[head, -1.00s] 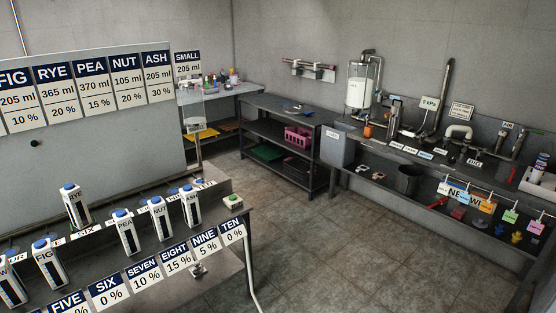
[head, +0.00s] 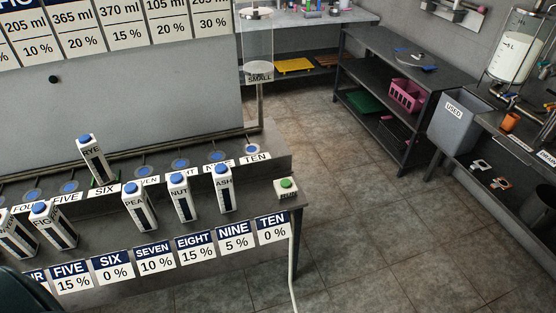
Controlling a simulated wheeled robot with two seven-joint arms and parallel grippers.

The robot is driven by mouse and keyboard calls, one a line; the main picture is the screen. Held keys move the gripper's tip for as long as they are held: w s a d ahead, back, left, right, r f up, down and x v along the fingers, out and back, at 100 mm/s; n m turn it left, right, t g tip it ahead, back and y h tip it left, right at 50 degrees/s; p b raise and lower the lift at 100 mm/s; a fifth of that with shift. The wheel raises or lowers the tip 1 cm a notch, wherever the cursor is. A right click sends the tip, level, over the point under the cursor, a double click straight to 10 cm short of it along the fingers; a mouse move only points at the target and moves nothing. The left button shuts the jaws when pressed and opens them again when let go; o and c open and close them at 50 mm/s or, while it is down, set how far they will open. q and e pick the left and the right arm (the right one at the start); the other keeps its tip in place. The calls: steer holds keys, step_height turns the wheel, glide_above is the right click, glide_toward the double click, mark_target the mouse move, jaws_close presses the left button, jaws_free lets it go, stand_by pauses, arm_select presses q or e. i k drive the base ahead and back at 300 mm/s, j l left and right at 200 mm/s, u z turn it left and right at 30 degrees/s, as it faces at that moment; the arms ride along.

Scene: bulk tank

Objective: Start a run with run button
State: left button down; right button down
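A small white box with a round green button (head: 287,184) on top sits at the right end of the bench, behind the TEN 0 % card. I take it to be the run button; the lettering on its front is too small to read. Neither of my grippers shows in the head view, so nothing is seen touching the button. A dark rounded shape stands at the bottom left corner; I cannot tell which part it is.
White cartons with blue caps stand on the bench: PEA (head: 140,207), NUT (head: 183,197), ASH (head: 223,188) and FIG (head: 52,226). A clear cylinder marked SMALL (head: 257,45) stands behind. Open floor lies right of the bench.

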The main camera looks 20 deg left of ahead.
mark_target(285, 183)
steer(key=i+l+u, duration=0.4)
steer(key=i, duration=0.25)
steer(key=i+l+u, duration=0.35)
steer(key=i, duration=0.25)
